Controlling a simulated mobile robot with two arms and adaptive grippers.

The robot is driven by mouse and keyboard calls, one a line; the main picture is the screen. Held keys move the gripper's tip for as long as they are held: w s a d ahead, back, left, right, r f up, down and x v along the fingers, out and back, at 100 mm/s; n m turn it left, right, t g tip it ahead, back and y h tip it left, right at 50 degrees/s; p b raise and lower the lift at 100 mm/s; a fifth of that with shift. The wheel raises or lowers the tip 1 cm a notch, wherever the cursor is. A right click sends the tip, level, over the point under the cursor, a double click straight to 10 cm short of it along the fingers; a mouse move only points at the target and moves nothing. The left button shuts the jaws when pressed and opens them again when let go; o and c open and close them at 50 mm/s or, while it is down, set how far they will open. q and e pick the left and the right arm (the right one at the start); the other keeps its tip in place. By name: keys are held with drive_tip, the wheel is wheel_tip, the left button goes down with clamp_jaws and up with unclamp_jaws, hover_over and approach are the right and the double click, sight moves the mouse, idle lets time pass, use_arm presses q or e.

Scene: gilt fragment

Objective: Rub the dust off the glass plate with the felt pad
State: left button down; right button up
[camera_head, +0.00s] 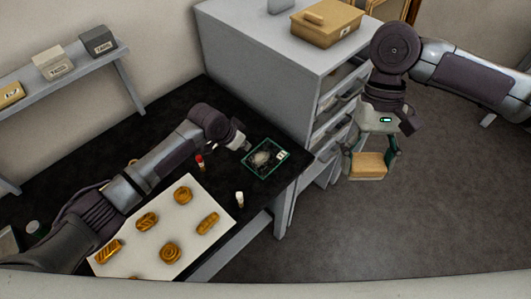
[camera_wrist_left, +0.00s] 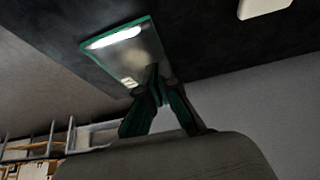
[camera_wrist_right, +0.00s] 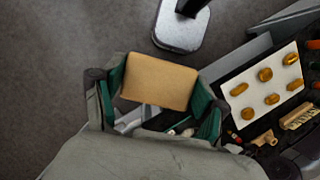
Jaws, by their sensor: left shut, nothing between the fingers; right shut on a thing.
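The glass plate (camera_head: 249,171) has a green edge and lies on the black table near its right end. A grey dust patch (camera_head: 262,158) and a small white label (camera_head: 282,155) show on it. My left gripper (camera_head: 246,147) is shut and empty at the plate's upper left edge. In the left wrist view its fingertips (camera_wrist_left: 158,76) overlap the plate (camera_wrist_left: 128,60); I cannot tell whether they touch it. The tan felt pad (camera_head: 367,165) is between the fingers of my right gripper (camera_wrist_right: 160,88), held in the air right of the table, over the floor. The pad (camera_wrist_right: 158,80) hides little there.
A white board (camera_head: 190,250) with several gilt ornaments lies at the table's front. A white-topped small piece (camera_head: 239,199) and a red-topped one (camera_head: 200,162) stand near the plate. A grey drawer cabinet (camera_head: 290,90) with a box (camera_head: 327,27) on top stands behind.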

use_arm(q)
drive_tip(key=shift+r+p, duration=0.55)
drive_tip(key=shift+r, duration=0.25)
use_arm(e)
drive_tip(key=shift+r, duration=0.85)
use_arm(q)
drive_tip(key=v, duration=1.2)
use_arm(e)
drive_tip(key=shift+f, duration=0.1)
